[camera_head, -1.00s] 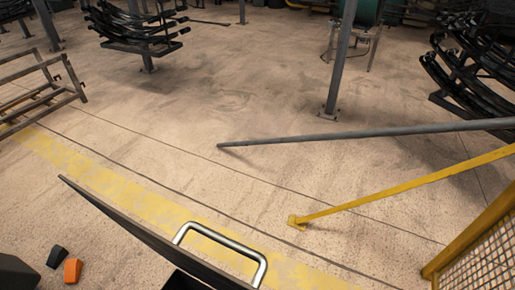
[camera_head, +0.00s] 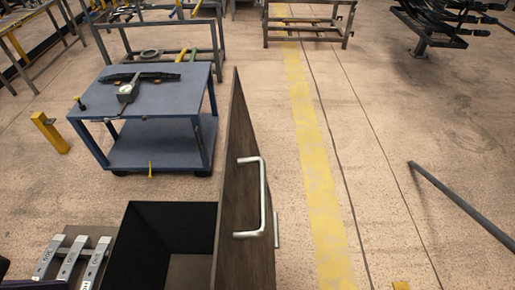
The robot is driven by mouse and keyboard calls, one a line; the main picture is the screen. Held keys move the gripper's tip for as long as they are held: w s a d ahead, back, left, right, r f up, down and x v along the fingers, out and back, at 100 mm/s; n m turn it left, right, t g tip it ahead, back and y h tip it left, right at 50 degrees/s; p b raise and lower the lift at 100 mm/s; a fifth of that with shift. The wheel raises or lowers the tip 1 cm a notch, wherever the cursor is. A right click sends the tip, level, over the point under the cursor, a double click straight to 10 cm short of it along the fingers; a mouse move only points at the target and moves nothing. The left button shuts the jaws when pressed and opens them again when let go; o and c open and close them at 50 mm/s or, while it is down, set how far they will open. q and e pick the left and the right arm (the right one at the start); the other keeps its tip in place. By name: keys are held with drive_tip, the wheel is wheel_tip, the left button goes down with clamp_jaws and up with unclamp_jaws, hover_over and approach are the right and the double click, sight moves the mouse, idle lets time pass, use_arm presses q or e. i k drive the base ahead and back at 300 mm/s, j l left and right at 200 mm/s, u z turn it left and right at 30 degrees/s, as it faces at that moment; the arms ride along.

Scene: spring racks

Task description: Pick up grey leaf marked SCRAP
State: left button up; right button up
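Several short grey metal bars lie side by side at the bottom left. The left bar (camera_head: 48,257), the middle bar (camera_head: 72,257) and the right bar (camera_head: 96,262) carry dark lettering that is too small to read surely. I cannot tell whether one is the leaf marked SCRAP. A dark leaf-like piece (camera_head: 150,77) lies on the blue cart (camera_head: 185,100), with a round dial gauge (camera_head: 126,90) by it; no marking on it is readable. Neither of my grippers is in view.
A black open bin (camera_head: 150,225) stands right of the bars. Beside it rises a dark panel (camera_head: 240,150) with a metal handle (camera_head: 262,200).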

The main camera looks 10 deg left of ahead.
sight(70, 260)
drive_tip(key=l+u, duration=0.2)
drive_tip(key=j+u, duration=0.1)
drive_tip(key=u, duration=1.75)
drive_tip(key=i+u, duration=0.15)
drive_tip(key=k, duration=0.7)
drive_tip(key=i+j+z, duration=0.45)
drive_tip(key=i+j, duration=0.45)
drive_tip(key=i, duration=0.3)
drive_tip(key=i+j+z, duration=0.4)
drive_tip(key=i+j, duration=0.65)
drive_tip(key=j, duration=0.2)
